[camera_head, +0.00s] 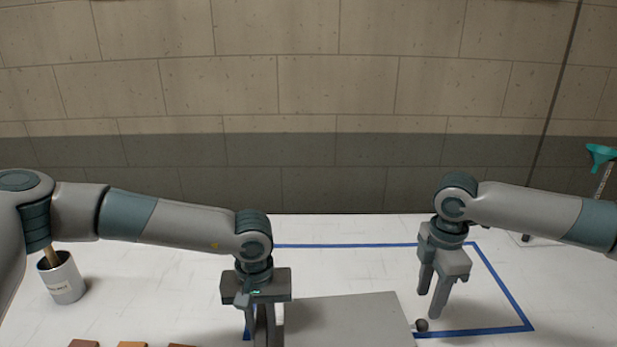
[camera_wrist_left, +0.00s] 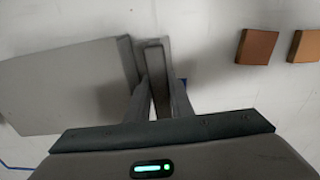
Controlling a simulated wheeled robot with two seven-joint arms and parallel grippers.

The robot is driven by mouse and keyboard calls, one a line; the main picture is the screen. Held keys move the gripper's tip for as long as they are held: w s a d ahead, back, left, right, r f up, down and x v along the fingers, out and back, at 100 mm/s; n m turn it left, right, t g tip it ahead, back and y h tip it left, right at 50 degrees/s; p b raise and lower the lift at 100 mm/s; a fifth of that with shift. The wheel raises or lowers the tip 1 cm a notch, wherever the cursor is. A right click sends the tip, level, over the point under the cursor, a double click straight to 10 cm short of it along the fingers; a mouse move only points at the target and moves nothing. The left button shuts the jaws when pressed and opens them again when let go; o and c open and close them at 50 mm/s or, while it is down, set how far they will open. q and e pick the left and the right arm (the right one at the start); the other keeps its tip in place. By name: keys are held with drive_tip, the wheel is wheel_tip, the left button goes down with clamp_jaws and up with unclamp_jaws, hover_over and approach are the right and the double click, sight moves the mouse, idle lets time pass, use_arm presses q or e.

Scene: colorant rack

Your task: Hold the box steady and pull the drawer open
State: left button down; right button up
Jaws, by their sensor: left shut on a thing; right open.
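The grey box (camera_head: 345,318) sits at the bottom of the head view, its lower part cut off by the frame. A small dark round knob (camera_head: 421,325) shows at its right end. My left gripper (camera_head: 264,336) points down at the box's left end. In the left wrist view the box (camera_wrist_left: 65,85) lies to the left, and the gripper's fingers are shut on a narrow grey upright part (camera_wrist_left: 157,75) at its end. My right gripper (camera_head: 431,304) is open and empty, its fingers just above and beside the knob. I cannot see the drawer's front clearly.
Blue tape (camera_head: 500,286) outlines an area on the white table. Wooden blocks (camera_wrist_left: 257,46) lie near the front. The table behind the box is clear.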

sight(423, 321)
drive_tip(key=shift+f, duration=0.1)
idle(0.3)
drive_tip(key=shift+f, duration=5.05)
clamp_jaws()
drive_tip(key=shift+d, duration=0.1)
